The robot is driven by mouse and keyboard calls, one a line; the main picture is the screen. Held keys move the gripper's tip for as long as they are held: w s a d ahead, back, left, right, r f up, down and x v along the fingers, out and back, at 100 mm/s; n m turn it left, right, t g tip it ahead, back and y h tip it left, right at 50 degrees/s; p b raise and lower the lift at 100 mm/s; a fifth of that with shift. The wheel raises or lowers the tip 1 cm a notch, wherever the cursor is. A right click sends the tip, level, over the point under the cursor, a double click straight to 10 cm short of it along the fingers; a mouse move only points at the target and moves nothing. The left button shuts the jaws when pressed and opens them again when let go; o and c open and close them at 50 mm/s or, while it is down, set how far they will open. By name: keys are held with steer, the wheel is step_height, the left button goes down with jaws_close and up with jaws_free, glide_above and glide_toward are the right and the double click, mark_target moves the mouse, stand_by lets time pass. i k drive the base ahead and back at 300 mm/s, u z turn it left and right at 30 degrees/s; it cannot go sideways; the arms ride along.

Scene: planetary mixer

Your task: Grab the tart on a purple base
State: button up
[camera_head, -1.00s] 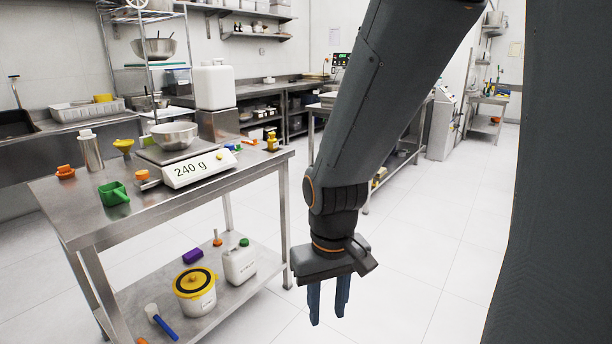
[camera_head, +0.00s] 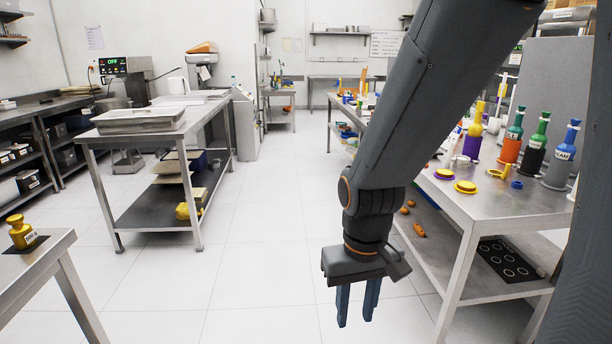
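A small round yellow tart on a purple base (camera_head: 445,175) sits near the left edge of the steel table at the right. A similar yellow round piece (camera_head: 466,187) without a visible purple base lies just in front of it. My gripper (camera_head: 355,320) hangs fingers down over the floor, left of that table and well apart from the tart. Its two blue fingers are apart with nothing between them. My arm crosses in front of part of the table's far side.
The right table (camera_head: 500,205) also holds several coloured bottles (camera_head: 510,140) and a yellow ring-like piece (camera_head: 499,172). Orange items (camera_head: 419,230) lie on its lower shelf. A steel table with a tray (camera_head: 140,120) stands at the left. The floor (camera_head: 265,250) between is clear.

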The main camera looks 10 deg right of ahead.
mark_target(445, 174)
steer(key=z, duration=0.8)
steer(key=i, duration=1.05)
steer(key=z, duration=0.5)
